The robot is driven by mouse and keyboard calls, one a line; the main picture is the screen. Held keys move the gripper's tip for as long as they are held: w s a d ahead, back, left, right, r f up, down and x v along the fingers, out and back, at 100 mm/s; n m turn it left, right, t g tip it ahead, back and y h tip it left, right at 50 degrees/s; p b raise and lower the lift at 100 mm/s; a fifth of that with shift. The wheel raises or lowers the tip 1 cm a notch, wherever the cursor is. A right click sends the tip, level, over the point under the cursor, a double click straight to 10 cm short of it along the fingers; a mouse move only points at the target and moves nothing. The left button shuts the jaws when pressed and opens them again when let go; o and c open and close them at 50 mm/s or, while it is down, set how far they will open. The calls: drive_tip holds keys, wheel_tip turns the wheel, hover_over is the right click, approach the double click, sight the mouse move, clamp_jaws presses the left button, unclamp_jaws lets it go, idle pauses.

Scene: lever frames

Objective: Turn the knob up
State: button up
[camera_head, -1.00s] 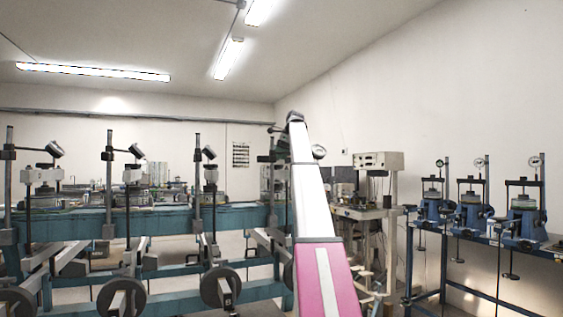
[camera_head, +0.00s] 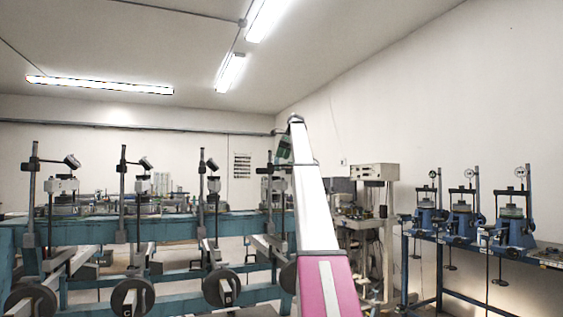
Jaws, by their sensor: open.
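I cannot make out a knob in the head view. My own arm, with white and pink links, rises through the middle of the picture and bends at its top. My gripper is not visible; the arm's upper link covers what lies straight behind it. A small dark and greenish part shows just left of the arm's top, too small to identify.
A long blue bench frame (camera_head: 150,229) with upright posts and round weights (camera_head: 132,297) fills the left. A machine with a beige box (camera_head: 375,172) stands right of my arm. Several blue dial-gauge devices (camera_head: 462,222) stand on a blue-legged table at right.

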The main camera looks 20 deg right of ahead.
sight(274, 178)
drive_tip(key=a+f+m, duration=0.1)
drive_tip(key=f, duration=0.2)
drive_tip(key=w+a+f+m, duration=0.1)
drive_tip(key=f, duration=0.2)
drive_tip(key=w+a+f+m+t, duration=0.1)
drive_tip(key=f, duration=0.3)
drive_tip(key=shift+w+a+m+h, duration=0.1)
drive_tip(key=shift+a+m+h, duration=0.05)
drive_tip(key=shift+m+h, duration=0.2)
drive_tip(key=c, duration=0.9)
